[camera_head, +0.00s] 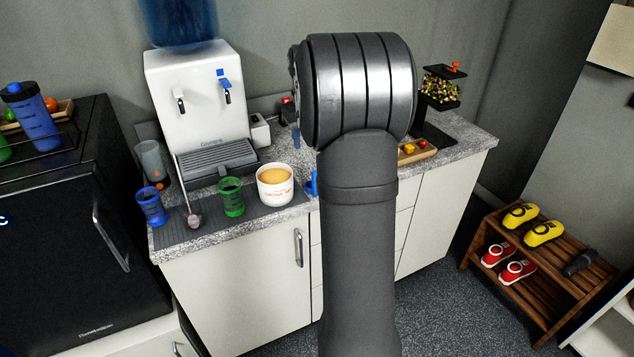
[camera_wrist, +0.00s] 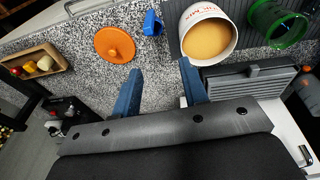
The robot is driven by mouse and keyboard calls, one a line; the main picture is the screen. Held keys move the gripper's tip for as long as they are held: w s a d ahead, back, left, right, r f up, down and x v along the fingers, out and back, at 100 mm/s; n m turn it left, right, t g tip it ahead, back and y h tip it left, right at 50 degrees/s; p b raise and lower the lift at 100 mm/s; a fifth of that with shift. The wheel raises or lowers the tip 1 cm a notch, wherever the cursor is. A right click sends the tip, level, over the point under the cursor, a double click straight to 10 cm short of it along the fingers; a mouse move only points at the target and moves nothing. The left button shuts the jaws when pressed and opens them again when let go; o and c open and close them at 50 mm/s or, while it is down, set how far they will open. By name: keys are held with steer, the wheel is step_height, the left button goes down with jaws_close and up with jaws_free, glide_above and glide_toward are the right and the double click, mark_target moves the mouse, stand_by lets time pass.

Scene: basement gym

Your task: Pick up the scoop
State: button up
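A small blue piece, likely the scoop (camera_wrist: 152,24), lies on the granite counter beside the white tub (camera_wrist: 207,35) in the wrist view. In the head view only a sliver of this blue piece (camera_head: 313,183) shows, right of the tub (camera_head: 275,190); my arm hides the rest. The tub holds tan powder. My gripper (camera_wrist: 160,72) is open and empty, its two blue fingers apart and pointing towards the blue piece without touching it. In the head view my wrist covers most of the gripper; one blue finger (camera_head: 296,138) shows.
An orange disc (camera_wrist: 114,45) lies near the blue piece. A green cup (camera_head: 231,197), a blue cup (camera_head: 150,206) and a long-handled metal utensil (camera_head: 193,220) stand or lie on the dark mat. The water dispenser (camera_head: 197,105) stands behind. A wooden tray (camera_wrist: 32,62) is off to one side.

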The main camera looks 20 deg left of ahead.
steer(key=shift+g+h, duration=0.4)
steer(key=shift+g, duration=0.5)
steer(key=f, duration=0.3)
steer(key=w+f, duration=0.1)
steer(key=f, duration=0.3)
steer(key=w+f, duration=0.1)
steer(key=f, duration=0.2)
steer(key=shift+d+f, duration=0.2)
steer(key=shift+d, duration=0.2)
steer(key=f, duration=0.5)
steer(key=shift+w+d+f, duration=0.1)
steer(key=shift+d, duration=0.25)
jaws_close()
